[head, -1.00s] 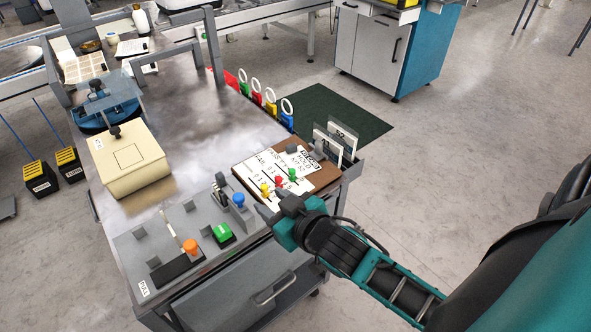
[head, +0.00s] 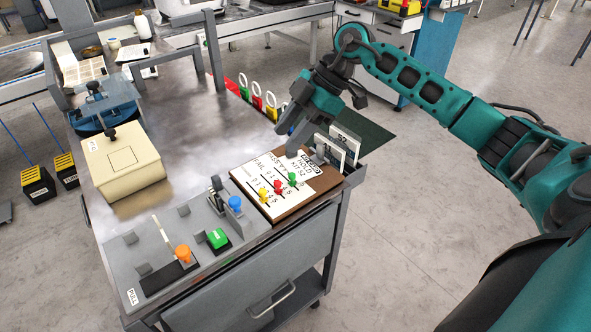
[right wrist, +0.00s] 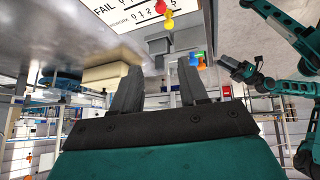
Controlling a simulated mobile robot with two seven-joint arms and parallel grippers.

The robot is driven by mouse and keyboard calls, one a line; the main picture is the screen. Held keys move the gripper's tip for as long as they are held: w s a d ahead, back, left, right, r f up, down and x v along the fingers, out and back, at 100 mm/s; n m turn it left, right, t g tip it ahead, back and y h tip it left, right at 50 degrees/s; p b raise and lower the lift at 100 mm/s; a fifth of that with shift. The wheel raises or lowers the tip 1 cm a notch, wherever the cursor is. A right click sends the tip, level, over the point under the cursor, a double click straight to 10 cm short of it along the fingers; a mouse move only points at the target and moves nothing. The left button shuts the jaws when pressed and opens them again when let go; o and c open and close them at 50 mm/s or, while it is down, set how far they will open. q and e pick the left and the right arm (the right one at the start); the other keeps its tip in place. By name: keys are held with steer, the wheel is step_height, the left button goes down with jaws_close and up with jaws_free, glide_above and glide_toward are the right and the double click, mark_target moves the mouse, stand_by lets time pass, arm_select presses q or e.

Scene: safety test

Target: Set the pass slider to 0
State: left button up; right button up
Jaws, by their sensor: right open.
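The slider board (head: 303,200) is a white printed plate on a brown base at the table's near right corner. It carries a yellow knob (head: 264,195), a red knob (head: 278,186) and a green knob (head: 292,179) on separate tracks with number marks. The print is too small to match each knob surely to its label. My right gripper (head: 288,142) is open and empty, above the board's far edge, fingers pointing down. In the right wrist view, red (right wrist: 165,20) and yellow knobs lie beyond its fingers. My left arm seems to show there, its gripper (right wrist: 229,63) small.
Card holders (head: 338,150) stand right behind the board. A grey panel with a green button (head: 218,238), an orange knob (head: 183,253) and a blue knob (head: 235,203) lies to its left. A cream box (head: 122,165) stands farther left. The middle tabletop is clear.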

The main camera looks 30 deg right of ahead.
mark_target(292, 174)
steer(key=d+m+h, duration=0.2)
steer(key=d+h, duration=0.1)
steer(key=d, duration=0.3)
steer(key=shift+g, duration=0.4)
steer(key=b+x, duration=0.1)
steer(key=x, duration=0.7)
steer(key=b+x, duration=0.1)
steer(key=x, duration=0.3)
steer(key=shift+s+a+r+b, duration=0.1)
steer(key=shift+s+a+b, duration=0.2)
steer(key=shift+a, duration=0.05)
steer(key=shift+c, duration=0.2)
jaws_close()
